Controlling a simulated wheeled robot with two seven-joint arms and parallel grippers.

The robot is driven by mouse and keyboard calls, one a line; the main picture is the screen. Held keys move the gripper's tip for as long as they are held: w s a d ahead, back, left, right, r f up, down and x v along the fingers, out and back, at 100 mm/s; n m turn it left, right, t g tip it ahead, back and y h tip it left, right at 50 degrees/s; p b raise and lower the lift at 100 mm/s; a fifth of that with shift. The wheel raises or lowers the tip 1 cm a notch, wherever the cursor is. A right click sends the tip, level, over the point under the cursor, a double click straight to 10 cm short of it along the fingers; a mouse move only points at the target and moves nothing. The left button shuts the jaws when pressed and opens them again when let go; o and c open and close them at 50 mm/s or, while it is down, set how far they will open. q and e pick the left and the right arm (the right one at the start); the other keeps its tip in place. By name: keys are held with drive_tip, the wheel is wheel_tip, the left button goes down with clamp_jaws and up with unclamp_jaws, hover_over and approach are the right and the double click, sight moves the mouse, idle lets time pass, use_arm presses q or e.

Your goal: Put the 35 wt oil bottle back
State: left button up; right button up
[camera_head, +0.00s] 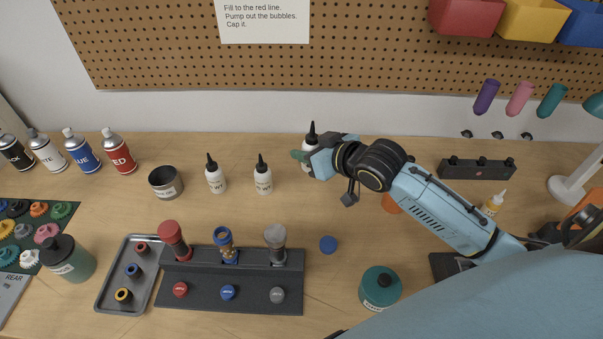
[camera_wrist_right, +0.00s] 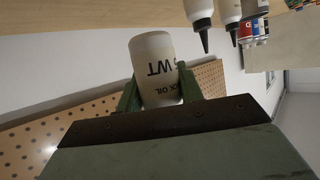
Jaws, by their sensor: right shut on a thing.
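My right gripper (camera_head: 306,157) is shut on a white oil bottle (camera_head: 307,146) with a black pointed cap, at the back of the bench right of two similar bottles. The bottle looks upright; its lower part is hidden by the gripper. In the right wrist view the held bottle (camera_wrist_right: 157,65) sits between the green fingers (camera_wrist_right: 158,88), its label upside down and partly readable as "5 WT" and "CK OIL". I cannot tell whether its base touches the bench. Two more black-capped white bottles, one left (camera_head: 215,177) and one middle (camera_head: 263,178), stand on the bench. My left gripper is out of view.
A grey metal cup (camera_head: 166,183) and spray cans (camera_head: 119,153) stand further left. The pegboard wall (camera_head: 350,60) rises behind.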

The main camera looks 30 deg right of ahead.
drive_tip(key=shift+w+d+f, duration=0.45)
drive_tip(key=shift+w+d, duration=0.05)
drive_tip(key=f, duration=0.4)
drive_tip(key=shift+s+f+b, duration=0.15)
drive_tip(key=shift+s+b, duration=0.05)
drive_tip(key=shift+b, duration=0.15)
wheel_tip(320, 180, down, 4)
drive_tip(key=shift+f+b, duration=0.2)
drive_tip(key=shift+b, duration=0.1)
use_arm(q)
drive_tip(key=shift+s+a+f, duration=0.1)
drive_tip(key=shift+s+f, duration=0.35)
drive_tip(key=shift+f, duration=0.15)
use_arm(e)
drive_tip(key=shift+f, duration=0.15)
drive_tip(key=o, duration=1)
drive_tip(key=shift+f, duration=0.1)
drive_tip(key=shift+o, duration=0.2)
